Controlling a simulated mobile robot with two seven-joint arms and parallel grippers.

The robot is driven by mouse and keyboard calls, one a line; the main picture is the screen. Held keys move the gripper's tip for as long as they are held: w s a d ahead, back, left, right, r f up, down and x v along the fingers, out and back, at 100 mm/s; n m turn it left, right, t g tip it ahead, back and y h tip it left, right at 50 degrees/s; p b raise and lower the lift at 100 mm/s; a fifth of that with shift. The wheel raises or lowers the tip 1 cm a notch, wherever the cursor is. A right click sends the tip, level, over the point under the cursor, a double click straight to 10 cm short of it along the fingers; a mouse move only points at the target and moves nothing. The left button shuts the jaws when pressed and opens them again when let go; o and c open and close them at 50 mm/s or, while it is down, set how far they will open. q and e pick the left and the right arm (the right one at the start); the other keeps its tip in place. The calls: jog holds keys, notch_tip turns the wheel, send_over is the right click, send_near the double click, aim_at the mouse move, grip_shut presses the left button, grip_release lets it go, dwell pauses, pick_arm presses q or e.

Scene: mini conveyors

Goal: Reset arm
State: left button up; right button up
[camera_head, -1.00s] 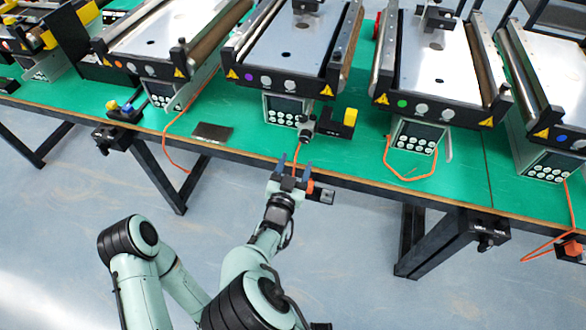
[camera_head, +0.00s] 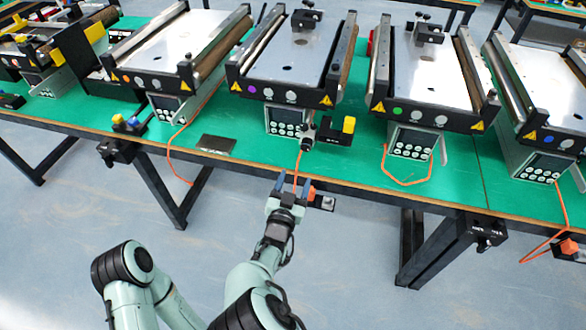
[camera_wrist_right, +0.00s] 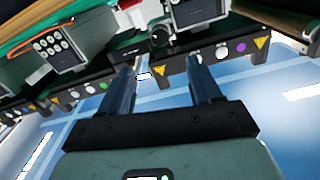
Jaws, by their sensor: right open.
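My right gripper (camera_head: 294,182) is open and empty in the head view, just off the front edge of the green table (camera_head: 345,165). Its two fingers point away from me toward the table. In the right wrist view the right gripper (camera_wrist_right: 163,72) shows two parted dark fingers with nothing between them. The mini conveyor with a purple button (camera_head: 283,70) stands on the table beyond it, and its keypad box (camera_head: 286,118) is apart from the fingers. My left gripper is not in view.
A black block with a yellow cap (camera_head: 348,125) and a dark flat plate (camera_head: 216,143) lie near the table edge. Orange cables (camera_head: 410,182) run over the table, and one hangs near my gripper. Other conveyors (camera_head: 435,75) stand alongside. The floor (camera_head: 60,240) before the table is clear.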

jog(key=s+d+f+n+g+p, duration=0.1)
jog(key=s+d+f+g, duration=0.3)
jog(key=f, duration=0.5)
jog(key=s+d+f+g+y+p, duration=0.1)
jog(key=s+d+f+g, duration=0.25)
jog(key=d+f, duration=0.35)
jog(key=s+d+f+n+g, duration=0.1)
jog(key=s+d+f+g, duration=0.3)
jog(key=f, duration=0.6)
jog(key=s+f+g+y+p, duration=0.15)
jog(key=s+f, duration=0.35)
jog(key=s, duration=0.5)
pick_arm(q)
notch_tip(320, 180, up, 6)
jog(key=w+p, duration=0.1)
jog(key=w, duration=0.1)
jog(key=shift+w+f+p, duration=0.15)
jog(key=shift+p, duration=0.15)
pick_arm(e)
jog(key=s+a+r+g+y, duration=0.1)
jog(key=s+a+g+y, duration=0.1)
jog(key=s, duration=0.5)
jog(key=s+a+r+g+y, duration=0.1)
jog(key=s+a+g+y, duration=0.2)
jog(key=s, duration=0.5)
jog(key=shift+s+a+m+y, duration=0.15)
jog(key=shift+s+m+y, duration=0.2)
jog(key=shift+y, duration=0.3)
jog(key=shift+w, duration=0.15)
